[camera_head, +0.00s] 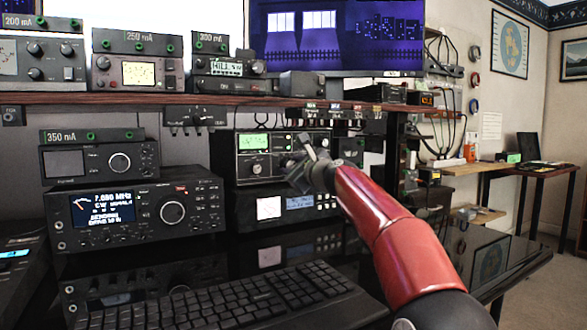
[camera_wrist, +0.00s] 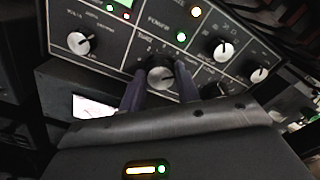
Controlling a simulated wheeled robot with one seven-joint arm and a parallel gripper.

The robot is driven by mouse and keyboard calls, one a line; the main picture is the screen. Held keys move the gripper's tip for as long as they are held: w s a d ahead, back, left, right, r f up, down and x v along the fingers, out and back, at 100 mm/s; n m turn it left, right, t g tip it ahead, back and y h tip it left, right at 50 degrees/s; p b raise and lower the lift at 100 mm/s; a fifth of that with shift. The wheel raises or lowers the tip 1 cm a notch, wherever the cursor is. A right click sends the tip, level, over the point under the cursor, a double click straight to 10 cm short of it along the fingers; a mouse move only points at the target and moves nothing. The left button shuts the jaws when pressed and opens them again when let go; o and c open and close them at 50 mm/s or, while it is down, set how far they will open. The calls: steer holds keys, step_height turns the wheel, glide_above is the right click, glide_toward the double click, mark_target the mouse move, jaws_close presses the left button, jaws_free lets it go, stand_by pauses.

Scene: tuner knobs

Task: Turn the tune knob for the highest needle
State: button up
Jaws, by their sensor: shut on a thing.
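My gripper (camera_wrist: 160,82) is shut on this knob, one finger at each side. In the head view my gripper (camera_head: 308,165) reaches the tuner's front and hides the knob.
Other knobs (camera_wrist: 222,50) and (camera_wrist: 78,43) sit close on both sides of the fingers. A unit with a white meter (camera_head: 268,207) stands just below the tuner. A radio (camera_head: 140,212) stands at left, and a keyboard (camera_head: 220,300) lies in front.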

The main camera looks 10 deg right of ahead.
steer(key=n+b, duration=0.1)
steer(key=n, duration=0.4)
steer(key=shift+f, duration=0.15)
steer(key=shift+n, duration=0.4)
steer(key=o, duration=1)
steer(key=shift+b+v, duration=1.95)
steer(key=shift+v, duration=1.95)
